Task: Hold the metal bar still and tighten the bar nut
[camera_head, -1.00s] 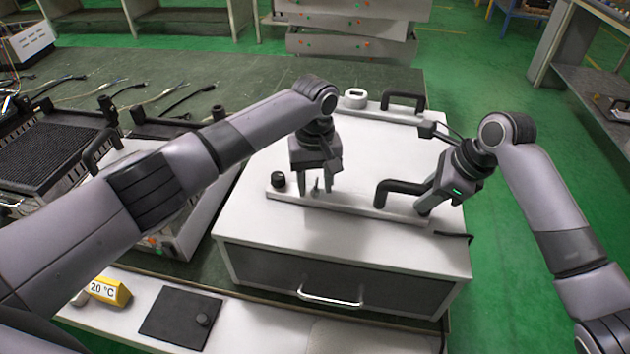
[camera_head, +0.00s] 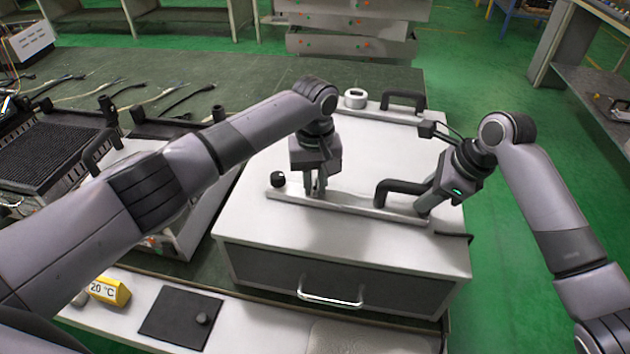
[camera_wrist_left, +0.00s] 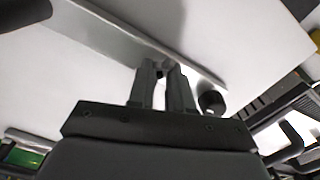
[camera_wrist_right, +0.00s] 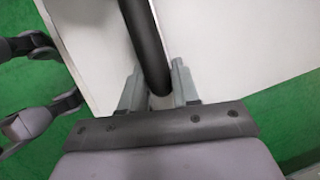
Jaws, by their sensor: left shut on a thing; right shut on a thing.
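The metal bar (camera_head: 350,205) is a long pale strip lying along the front of the white box top. It carries a bent black handle (camera_head: 398,187) and a round black knob (camera_head: 278,179). My left gripper (camera_head: 316,192) points down at the bar, shut on the bar nut; the fingers mostly hide it. In the left wrist view, a small dark part of the nut (camera_wrist_left: 160,73) shows between the fingertips, beside the bar (camera_wrist_left: 120,38). My right gripper (camera_head: 424,208) is tilted at the bar's right end. In the right wrist view, its fingers close around the black handle (camera_wrist_right: 148,50).
The white box (camera_head: 370,245) has a front drawer with a curved handle (camera_head: 330,298). Behind is a second bar with a white ring (camera_head: 355,98) and a black handle (camera_head: 404,99). A yellow 20 °C block (camera_head: 108,291) and a dark plate (camera_head: 180,318) lie at the front left.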

